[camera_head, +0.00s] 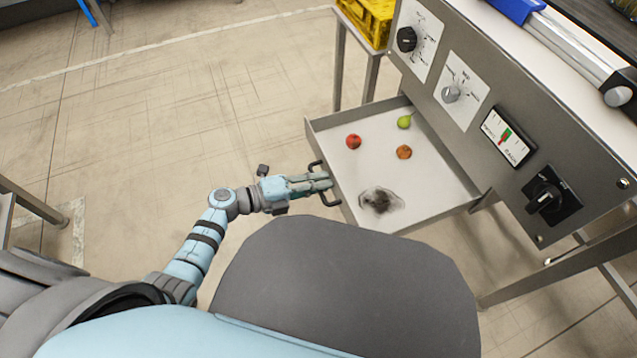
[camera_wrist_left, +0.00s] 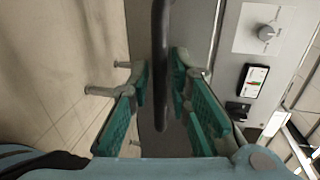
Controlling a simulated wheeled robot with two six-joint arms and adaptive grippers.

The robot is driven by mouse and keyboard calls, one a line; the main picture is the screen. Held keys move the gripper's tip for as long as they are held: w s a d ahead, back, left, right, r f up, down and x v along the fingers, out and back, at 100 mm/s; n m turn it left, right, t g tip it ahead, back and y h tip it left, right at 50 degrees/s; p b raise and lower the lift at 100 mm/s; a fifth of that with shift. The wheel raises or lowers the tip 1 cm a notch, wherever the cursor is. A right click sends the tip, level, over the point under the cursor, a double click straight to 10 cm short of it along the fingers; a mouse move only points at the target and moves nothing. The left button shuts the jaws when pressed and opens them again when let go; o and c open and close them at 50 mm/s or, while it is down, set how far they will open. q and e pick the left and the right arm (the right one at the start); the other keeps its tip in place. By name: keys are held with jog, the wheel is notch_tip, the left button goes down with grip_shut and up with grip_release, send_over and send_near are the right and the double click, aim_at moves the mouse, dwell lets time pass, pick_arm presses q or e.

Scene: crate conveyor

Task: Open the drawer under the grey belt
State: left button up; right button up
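The grey drawer (camera_head: 432,172) under the control panel stands pulled well out, with its inside showing in the head view. Its dark bar handle (camera_head: 328,203) is on the front face, and its middle is covered by my left gripper (camera_head: 325,182). In the left wrist view the handle (camera_wrist_left: 160,65) runs between the green pads of my left gripper (camera_wrist_left: 161,85). The fingers stand apart on both sides of the bar, with a small gap visible on each side. The grey belt itself is not clearly seen. My right gripper is not in view.
A yellow crate (camera_head: 372,18) stands behind. The floor to the left is clear.

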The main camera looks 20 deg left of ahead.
pick_arm(q)
jog(key=shift+s+a, duration=0.15)
jog(key=shift+a, duration=0.05)
jog(key=v, duration=1.1)
jog(key=shift+a, duration=0.2)
jog(key=shift+s+r, duration=0.1)
